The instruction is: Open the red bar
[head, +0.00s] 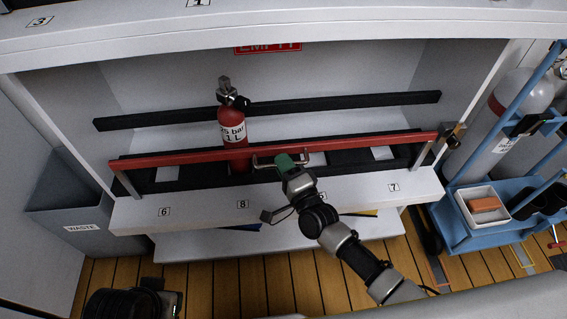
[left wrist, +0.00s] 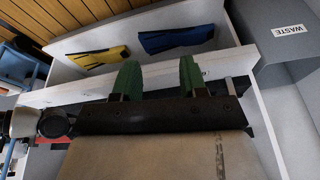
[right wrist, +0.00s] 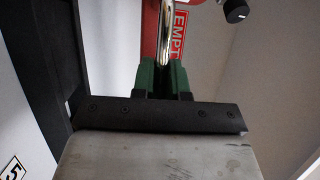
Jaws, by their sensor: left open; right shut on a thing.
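The red bar (head: 190,156) runs across the front of the white shelf, in front of a fire extinguisher (head: 232,130). A metal handle (head: 262,163) sits at its middle. My right gripper (head: 285,161) is shut on this handle; in the right wrist view its green fingers (right wrist: 164,76) close around the shiny rod (right wrist: 166,35), with the red bar (right wrist: 149,30) behind. My left gripper (left wrist: 158,78) is open and empty in the left wrist view, its green fingers apart over the shelf's front edge. It is not clearly seen in the head view.
A metal latch or lock (head: 453,133) is at the bar's right end. A grey waste bin (head: 75,205) stands left, a blue cart (head: 475,235) with a gas cylinder (head: 520,92) right. Yellow (left wrist: 95,57) and blue (left wrist: 175,39) items lie on the lower shelf.

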